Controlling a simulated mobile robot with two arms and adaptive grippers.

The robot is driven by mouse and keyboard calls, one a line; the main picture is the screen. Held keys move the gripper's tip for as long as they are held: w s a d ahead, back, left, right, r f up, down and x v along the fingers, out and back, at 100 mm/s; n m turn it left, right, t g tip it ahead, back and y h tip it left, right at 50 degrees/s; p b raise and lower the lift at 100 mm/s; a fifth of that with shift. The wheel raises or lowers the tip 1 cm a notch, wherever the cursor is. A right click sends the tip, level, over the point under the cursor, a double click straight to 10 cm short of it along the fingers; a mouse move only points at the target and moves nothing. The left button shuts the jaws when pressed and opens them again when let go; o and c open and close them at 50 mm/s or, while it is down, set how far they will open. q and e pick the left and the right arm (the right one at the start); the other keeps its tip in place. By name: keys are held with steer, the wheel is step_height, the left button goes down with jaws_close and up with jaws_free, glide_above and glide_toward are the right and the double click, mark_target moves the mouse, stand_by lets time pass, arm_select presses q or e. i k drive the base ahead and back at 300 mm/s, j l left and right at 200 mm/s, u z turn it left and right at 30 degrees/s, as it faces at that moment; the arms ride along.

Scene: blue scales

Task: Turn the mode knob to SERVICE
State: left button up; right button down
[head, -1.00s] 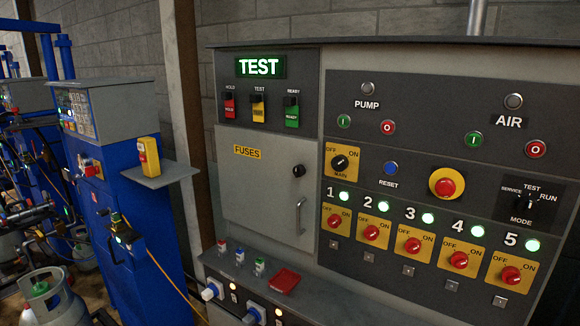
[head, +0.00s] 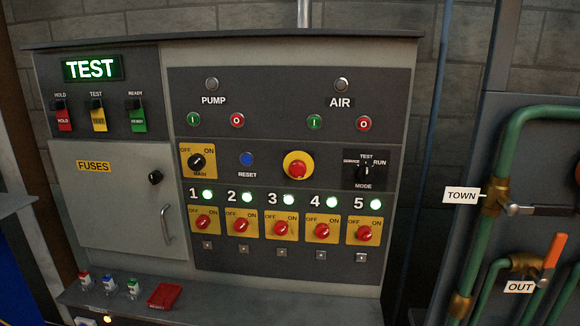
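The mode knob (head: 366,173) is a small black knob on a black plate at the right of the control panel in the head view. Labels SERVICE, TEST and RUN stand around it at left, top and right, with MODE below. The knob's pointer looks roughly upright, near TEST, but it is too small to be sure. The lit green sign (head: 91,68) at the panel's upper left reads TEST. Neither of my grippers is in view.
Red switches (head: 241,225) run below the knob's row, near a red emergency button (head: 298,168). Green pipes (head: 497,232) with valves stand to the right.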

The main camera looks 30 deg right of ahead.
mark_target(365, 172)
steer(key=z, duration=1.3)
